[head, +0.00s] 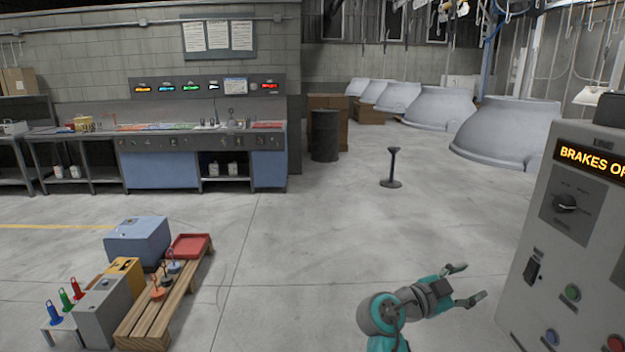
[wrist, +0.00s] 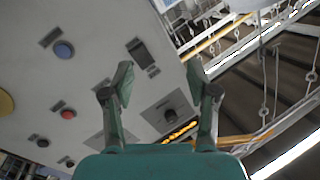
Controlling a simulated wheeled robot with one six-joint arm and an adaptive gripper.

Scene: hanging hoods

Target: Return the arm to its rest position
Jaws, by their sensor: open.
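My gripper (head: 468,284) is at the lower right of the head view, at the end of my teal and grey arm. Its two fingers are spread apart with nothing between them. It is to the left of the grey control cabinet (head: 575,240) and apart from it in that view. The wrist view shows my gripper (wrist: 165,85) open and empty, with the cabinet face (wrist: 90,35) beyond it, seen tilted.
The cabinet has a lit "BRAKES" display (head: 592,161), a knob and push buttons. A small post (head: 391,168) stands on the floor. Large grey hoods (head: 505,130) sit behind.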

